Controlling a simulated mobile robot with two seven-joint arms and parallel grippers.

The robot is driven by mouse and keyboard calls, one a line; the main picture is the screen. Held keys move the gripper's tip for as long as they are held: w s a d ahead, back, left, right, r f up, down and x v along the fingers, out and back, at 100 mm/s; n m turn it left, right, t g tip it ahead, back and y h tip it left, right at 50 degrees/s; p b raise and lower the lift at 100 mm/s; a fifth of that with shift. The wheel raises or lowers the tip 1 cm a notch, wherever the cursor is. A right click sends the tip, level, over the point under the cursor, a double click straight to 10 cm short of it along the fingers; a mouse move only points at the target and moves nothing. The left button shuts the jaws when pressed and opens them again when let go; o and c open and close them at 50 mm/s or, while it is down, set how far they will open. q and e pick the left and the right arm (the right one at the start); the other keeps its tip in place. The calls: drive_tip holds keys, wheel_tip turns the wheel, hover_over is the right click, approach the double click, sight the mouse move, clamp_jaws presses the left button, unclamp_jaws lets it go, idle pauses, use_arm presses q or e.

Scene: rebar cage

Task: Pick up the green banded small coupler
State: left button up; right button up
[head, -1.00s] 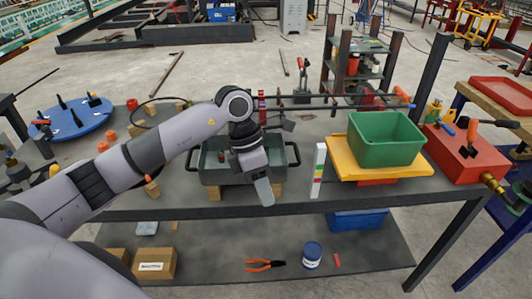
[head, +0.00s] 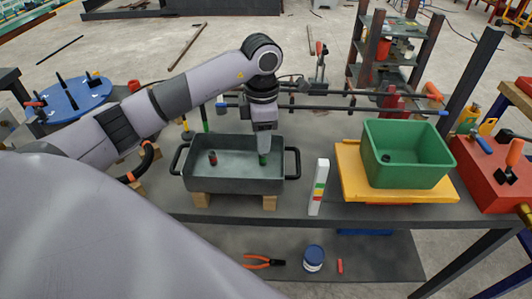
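A grey tray (head: 228,182) with black handles stands on wooden blocks on the bench. Inside it are a small dark coupler with a green band (head: 263,160) at the right and one with a red band (head: 213,158) at the left. My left gripper (head: 264,150) points down into the tray at the green-banded coupler, its fingertips at or just beside it. The fingers are seen edge-on, so I cannot tell if they are open or closed on it. My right gripper is not in view.
A green bin (head: 408,176) with a small dark piece (head: 386,158) inside stands on a yellow board (head: 352,184) right of the tray. A white colour-marked block (head: 318,187) stands between them. Dark horizontal bars (head: 335,108) run behind the tray.

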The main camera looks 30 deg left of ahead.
use_arm(q)
drive_tip(key=shift+s+f, duration=0.1)
drive_tip(key=shift+f, duration=0.35)
wheel_tip(320, 180, down, 4)
drive_tip(key=shift+d+f+p, duration=0.1)
drive_tip(key=shift+f+p, duration=0.1)
drive_tip(key=shift+p, duration=0.3)
clamp_jaws()
drive_tip(key=shift+r, duration=0.2)
wheel_tip(320, 180, up, 20)
drive_tip(key=shift+f+p, duration=0.15)
drive_tip(key=shift+p, duration=0.2)
